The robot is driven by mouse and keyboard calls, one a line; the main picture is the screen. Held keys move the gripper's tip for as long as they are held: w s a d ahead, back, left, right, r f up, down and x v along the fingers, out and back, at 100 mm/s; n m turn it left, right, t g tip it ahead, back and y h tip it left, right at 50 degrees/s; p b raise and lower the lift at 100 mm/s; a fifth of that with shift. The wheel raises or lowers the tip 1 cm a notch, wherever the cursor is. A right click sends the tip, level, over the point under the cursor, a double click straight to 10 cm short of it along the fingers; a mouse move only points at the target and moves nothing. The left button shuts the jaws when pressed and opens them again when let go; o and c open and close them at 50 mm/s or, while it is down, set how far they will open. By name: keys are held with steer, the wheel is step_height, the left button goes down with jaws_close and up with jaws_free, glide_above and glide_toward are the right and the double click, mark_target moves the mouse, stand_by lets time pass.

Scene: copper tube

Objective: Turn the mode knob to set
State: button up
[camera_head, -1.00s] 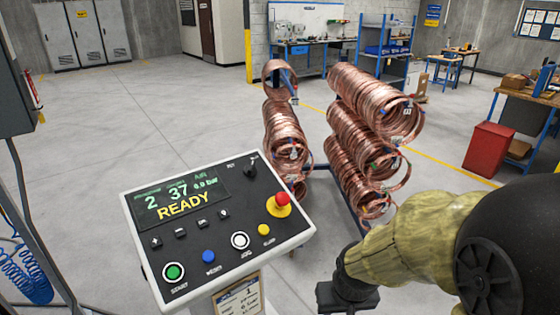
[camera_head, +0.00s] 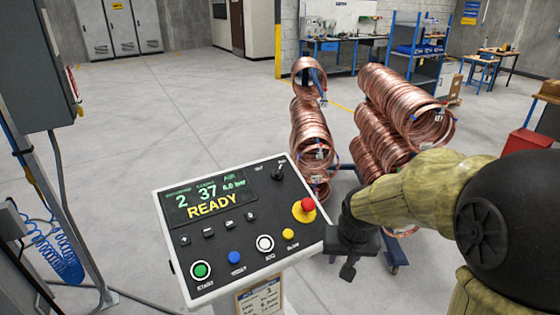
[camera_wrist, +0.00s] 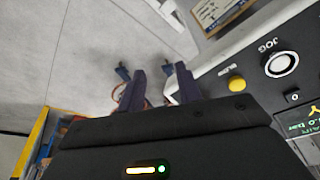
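The control panel (camera_head: 235,262) stands front centre in the head view. The small black mode knob (camera_head: 276,172) is near its top right corner, with small white labels beside it that are too blurred to read surely. My gripper (camera_head: 350,270) is just right of the panel, apart from the knob and lower in the picture. In the wrist view my gripper's two dark fingers (camera_wrist: 158,85) stand apart over the floor, with nothing between them. The knob is not visible in the wrist view.
The panel's display (camera_head: 210,200) reads READY. A red mushroom button (camera_head: 308,204), a yellow button (camera_head: 289,233), and white, blue and green buttons lie below the knob. Copper coils (camera_head: 395,115) hang on a rack behind the panel. Open floor (camera_head: 150,130) lies to the left.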

mark_target(279, 170)
steer(key=w+a+r+p, duration=0.2)
steer(key=w+a+r, duration=0.2)
steer(key=w+r, duration=0.2)
steer(key=w+a+r+m+t+y+p, duration=0.1)
steer(key=w+a+r+p, duration=0.2)
steer(key=w+r, duration=0.4)
steer(key=w+a+r+m+y+p, duration=0.1)
steer(key=w+a+r+p, duration=0.1)
steer(key=w+a+r, duration=0.3)
step_height(279, 170, up, 4)
steer(key=shift+w+a+f+t+p, duration=0.15)
steer(key=shift+w+a+t+p, duration=0.2)
steer(key=shift+w, duration=0.3)
steer(key=p+x, duration=0.6)
steer(key=x, duration=1.1)
steer(key=shift+a+f, duration=0.2)
steer(key=shift+a, duration=0.05)
steer(key=shift+c, duration=0.2)
jaws_close()
